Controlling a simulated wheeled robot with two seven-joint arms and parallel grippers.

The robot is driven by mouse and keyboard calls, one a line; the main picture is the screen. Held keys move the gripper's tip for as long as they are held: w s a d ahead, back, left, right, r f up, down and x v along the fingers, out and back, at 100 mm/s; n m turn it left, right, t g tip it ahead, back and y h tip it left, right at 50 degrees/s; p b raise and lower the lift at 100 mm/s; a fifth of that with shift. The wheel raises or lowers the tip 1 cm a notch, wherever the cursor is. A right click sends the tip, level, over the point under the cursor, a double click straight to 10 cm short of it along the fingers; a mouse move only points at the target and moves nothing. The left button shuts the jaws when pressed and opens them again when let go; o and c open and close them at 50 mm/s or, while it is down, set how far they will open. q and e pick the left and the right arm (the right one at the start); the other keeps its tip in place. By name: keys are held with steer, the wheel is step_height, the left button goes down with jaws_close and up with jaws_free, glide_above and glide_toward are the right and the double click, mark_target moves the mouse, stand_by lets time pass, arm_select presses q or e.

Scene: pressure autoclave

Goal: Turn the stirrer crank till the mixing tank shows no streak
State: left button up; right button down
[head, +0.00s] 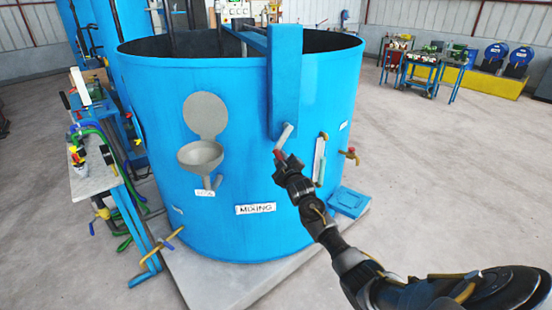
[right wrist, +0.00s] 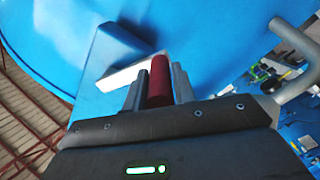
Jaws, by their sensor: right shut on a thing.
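The blue mixing tank (head: 240,120), labelled MIXING, fills the middle of the head view. The stirrer crank's light grey arm (head: 286,134) hangs low and slants down to the left from the blue column on the tank's front. Its red handle (head: 279,152) is at the lower end. My right gripper (head: 283,160) is shut on that handle; in the right wrist view the red handle (right wrist: 159,80) stands between the two fingers. A pale vertical gauge (head: 320,158) is on the tank wall to the right; any streak in it is too small to tell. My left gripper is out of view.
A grey funnel (head: 200,155) with a raised round lid is on the tank wall to the left. A bench with hoses (head: 92,175) stands at left.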

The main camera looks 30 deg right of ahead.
steer(key=s+d+r+n+b, duration=0.1)
steer(key=s+d+n+b, duration=0.15)
steer(key=d+n, duration=1.1)
step_height(320, 180, up, 8)
steer(key=s+d+n, duration=0.1)
steer(key=n, duration=0.8)
steer(key=shift+d+b, duration=0.25)
steer(key=shift+b, duration=0.15)
steer(key=shift+s, duration=0.1)
